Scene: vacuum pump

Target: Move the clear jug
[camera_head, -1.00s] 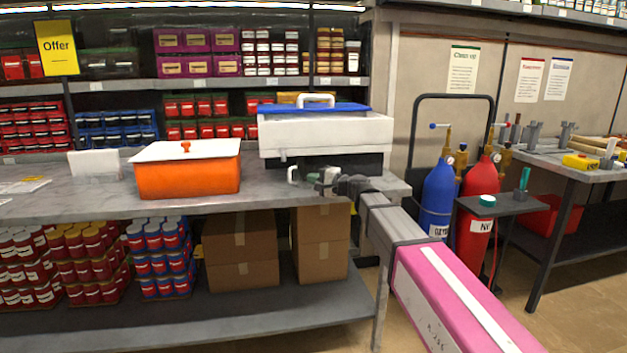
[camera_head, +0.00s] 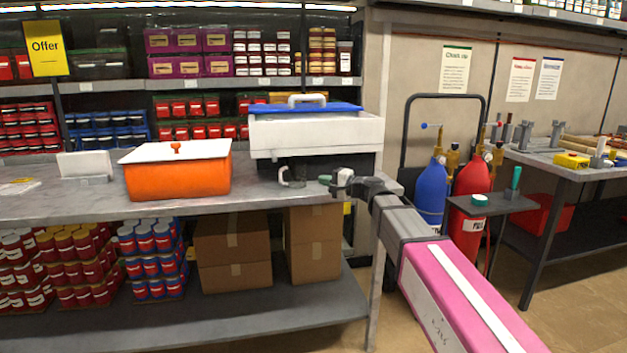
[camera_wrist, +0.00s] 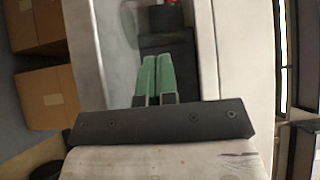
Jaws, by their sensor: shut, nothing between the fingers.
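The clear jug (camera_head: 292,178) is small and see-through, with a pale handle on its left side. It stands on the grey marbled counter (camera_head: 75,203), in front of the dark base of the white box. My gripper (camera_head: 326,180) is just to the right of the jug at about counter height, with a small gap between them. In the wrist view its two green fingers (camera_wrist: 158,78) are together, with nothing between them. I cannot clearly make out the jug in the wrist view.
A white box with a blue lid (camera_head: 315,135) stands behind the jug. An orange container with a white lid (camera_head: 178,178) is to the left. Counter between orange container and jug is clear. Blue (camera_head: 432,195) and red (camera_head: 470,200) gas cylinders stand to the right.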

